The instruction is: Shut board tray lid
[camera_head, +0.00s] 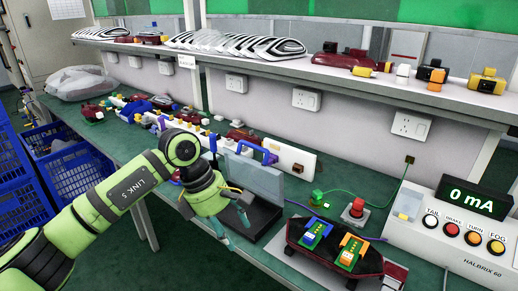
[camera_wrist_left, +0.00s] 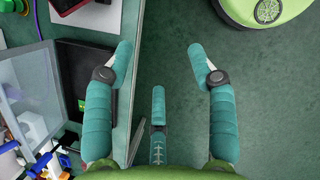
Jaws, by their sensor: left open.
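The board tray (camera_head: 262,222) is a black, shallow box near the bench's front edge. Its lid (camera_head: 258,180) is a translucent grey panel standing up steeply along the tray's back side, so the tray is open. My left gripper (camera_head: 235,227) is in front of the tray, near the bench edge, and partly hides it. In the left wrist view my left gripper (camera_wrist_left: 160,58) has its teal fingers spread with nothing between them. The tray (camera_wrist_left: 72,75) lies left of the fingers there, and the lid (camera_wrist_left: 28,90) is farther left. My right gripper is not in view.
Right of the tray, a dark red tail lamp (camera_head: 315,262) with small boards on it lies on a pale mat. A test box (camera_head: 450,235) reading 0 mA stands at the right. Several small parts line the bench behind the lid. Blue crates (camera_head: 75,170) stand at the left.

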